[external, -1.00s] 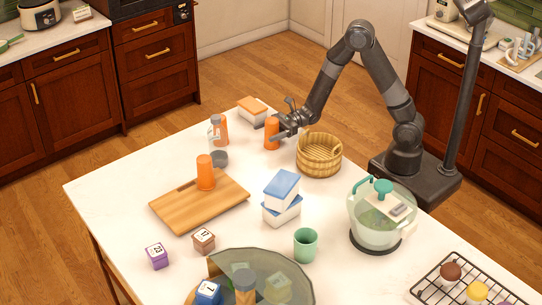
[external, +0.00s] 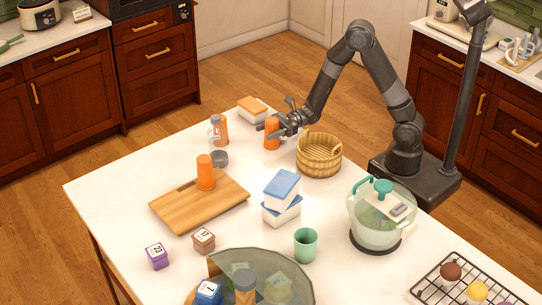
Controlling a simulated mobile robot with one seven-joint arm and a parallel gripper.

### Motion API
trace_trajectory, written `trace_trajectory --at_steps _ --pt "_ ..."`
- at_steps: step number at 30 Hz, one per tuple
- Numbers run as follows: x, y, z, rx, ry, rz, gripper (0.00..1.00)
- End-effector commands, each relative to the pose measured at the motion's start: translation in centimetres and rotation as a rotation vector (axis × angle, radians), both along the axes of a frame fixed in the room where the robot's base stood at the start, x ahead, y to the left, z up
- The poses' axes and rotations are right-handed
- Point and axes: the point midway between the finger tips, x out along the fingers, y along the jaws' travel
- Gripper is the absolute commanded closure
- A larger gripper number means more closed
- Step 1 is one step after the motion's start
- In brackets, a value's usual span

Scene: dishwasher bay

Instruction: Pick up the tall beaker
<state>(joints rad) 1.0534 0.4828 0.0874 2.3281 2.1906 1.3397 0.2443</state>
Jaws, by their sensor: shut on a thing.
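My gripper (external: 277,127) is at the far edge of the white table, shut on an orange cylinder that looks like the tall beaker (external: 271,135). The beaker is upright. I cannot tell whether its base touches the table. A similar orange cylinder (external: 205,172) stands upright on the wooden cutting board (external: 176,206).
A wicker basket (external: 319,155) stands right of the held beaker. An orange-and-grey bottle (external: 220,130) and an orange-topped container (external: 252,109) are to its left. Stacked blue-lidded boxes (external: 282,196), a green cup (external: 305,245) and a glass pitcher (external: 382,218) stand nearer.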

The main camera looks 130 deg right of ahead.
Motion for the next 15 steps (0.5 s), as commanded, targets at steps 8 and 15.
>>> trace_trajectory --at_steps 8,15 --pt "0.0 0.0 1.8 -0.003 -0.002 0.0 0.7" --pt "-1.7 -0.8 5.2 -0.006 -0.002 -0.005 0.7"
